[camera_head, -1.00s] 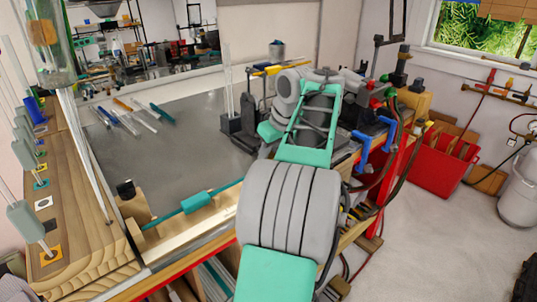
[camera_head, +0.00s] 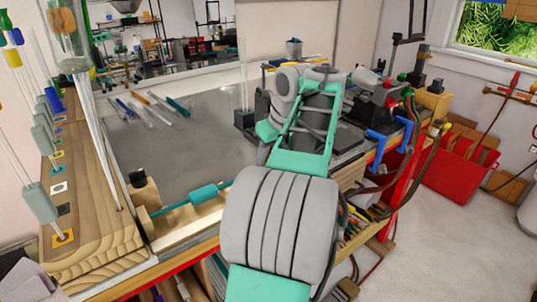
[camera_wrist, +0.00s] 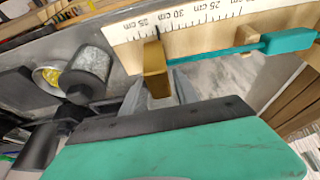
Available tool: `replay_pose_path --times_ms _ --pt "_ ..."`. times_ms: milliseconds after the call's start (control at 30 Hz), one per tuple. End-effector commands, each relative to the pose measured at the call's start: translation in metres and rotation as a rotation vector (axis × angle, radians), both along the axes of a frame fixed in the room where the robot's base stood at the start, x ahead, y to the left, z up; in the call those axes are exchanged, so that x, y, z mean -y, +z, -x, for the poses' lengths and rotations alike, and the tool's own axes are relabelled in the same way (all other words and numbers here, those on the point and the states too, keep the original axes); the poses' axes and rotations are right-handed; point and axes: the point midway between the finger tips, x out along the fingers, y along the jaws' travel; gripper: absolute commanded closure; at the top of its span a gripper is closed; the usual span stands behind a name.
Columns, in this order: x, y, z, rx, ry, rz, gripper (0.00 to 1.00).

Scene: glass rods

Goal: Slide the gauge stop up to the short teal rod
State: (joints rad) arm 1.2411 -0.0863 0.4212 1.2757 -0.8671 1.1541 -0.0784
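The gauge stop (camera_wrist: 155,70) is a brass-coloured block at the ruler edge in the wrist view, a little past the 30 cm mark. My gripper (camera_wrist: 158,88) has its grey fingers close on both sides of it and appears shut on it. The short teal rod (camera_wrist: 210,54) lies along the gauge, its thick teal sleeve at the right. Its left end is at or very near the stop and finger; contact is unclear. In the head view the teal rod (camera_head: 204,193) lies on the wooden gauge (camera_head: 190,229). My arm hides the gripper and stop there.
A wooden rack (camera_head: 95,225) with upright glass rods stands at the left. Several loose rods (camera_head: 150,108) lie on the grey bench top (camera_head: 180,150). A dark block holding clear rods (camera_head: 244,118) stands behind my arm. A metal cylinder (camera_wrist: 90,65) is left of the gripper in the wrist view.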

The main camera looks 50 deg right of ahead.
Motion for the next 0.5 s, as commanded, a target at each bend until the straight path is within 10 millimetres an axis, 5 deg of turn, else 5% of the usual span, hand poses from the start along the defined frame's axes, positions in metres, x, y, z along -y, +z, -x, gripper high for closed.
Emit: replay_pose_path --times_ms 267,500 --pt "0.000 0.005 0.001 0.001 0.000 0.001 0.64" --pt "-0.004 0.049 0.017 0.001 -0.003 0.001 0.64"
